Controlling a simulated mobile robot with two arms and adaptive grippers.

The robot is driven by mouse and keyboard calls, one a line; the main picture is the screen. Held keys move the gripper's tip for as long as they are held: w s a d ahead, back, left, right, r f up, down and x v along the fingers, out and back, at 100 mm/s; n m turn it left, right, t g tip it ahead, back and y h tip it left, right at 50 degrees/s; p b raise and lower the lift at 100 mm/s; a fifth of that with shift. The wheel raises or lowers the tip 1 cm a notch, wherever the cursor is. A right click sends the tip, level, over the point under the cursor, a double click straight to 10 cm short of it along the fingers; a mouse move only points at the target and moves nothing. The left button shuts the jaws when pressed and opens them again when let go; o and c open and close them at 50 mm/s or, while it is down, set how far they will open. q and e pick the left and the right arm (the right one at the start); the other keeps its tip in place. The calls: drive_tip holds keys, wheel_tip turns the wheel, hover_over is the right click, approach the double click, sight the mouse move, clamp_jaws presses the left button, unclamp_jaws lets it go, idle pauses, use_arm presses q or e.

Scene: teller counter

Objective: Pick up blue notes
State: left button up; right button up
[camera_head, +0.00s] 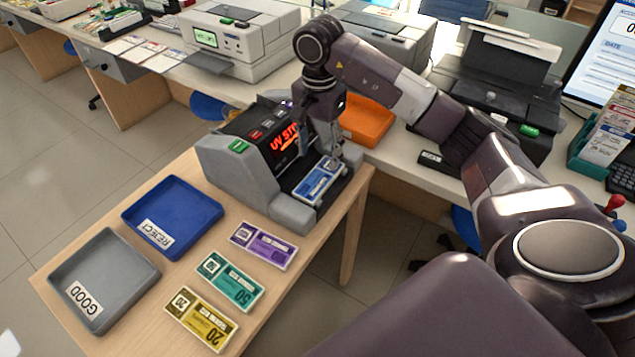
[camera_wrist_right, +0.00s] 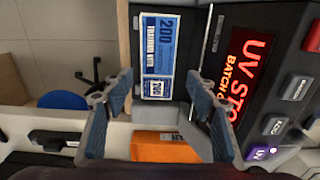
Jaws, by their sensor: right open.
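The blue notes (camera_head: 319,183) lie as a flat bundle on the front tray of the grey counting machine. They also show in the right wrist view (camera_wrist_right: 160,55), marked 200. My right gripper (camera_head: 337,160) is at the machine's front, close to the blue notes. In the right wrist view its two fingers (camera_wrist_right: 155,98) are spread apart, one to each side of the bundle, with nothing held between them. I cannot tell the exact height of the fingertips over the notes. My left gripper is not in view.
The counting machine (camera_head: 228,167) has a lit red display reading UV STO. Purple (camera_head: 263,245), green (camera_head: 229,281) and yellow (camera_head: 201,318) bundles lie on the wooden table. A blue REJECT tray (camera_head: 193,197) and grey GOOD tray (camera_head: 128,262) stand left. An orange tray (camera_head: 366,120) is behind.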

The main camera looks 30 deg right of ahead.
sight(320, 177)
drive_tip(key=shift+s+f+p, duration=0.2)
drive_tip(key=shift+f+p, duration=0.5)
drive_tip(key=shift+f, duration=2.75)
drive_tip(key=shift+a, duration=0.1)
drive_tip(key=shift+c, duration=0.4)
drive_tip(key=c, duration=0.8)
drive_tip(key=shift+c, duration=0.2)
drive_tip(key=shift+r, duration=0.15)
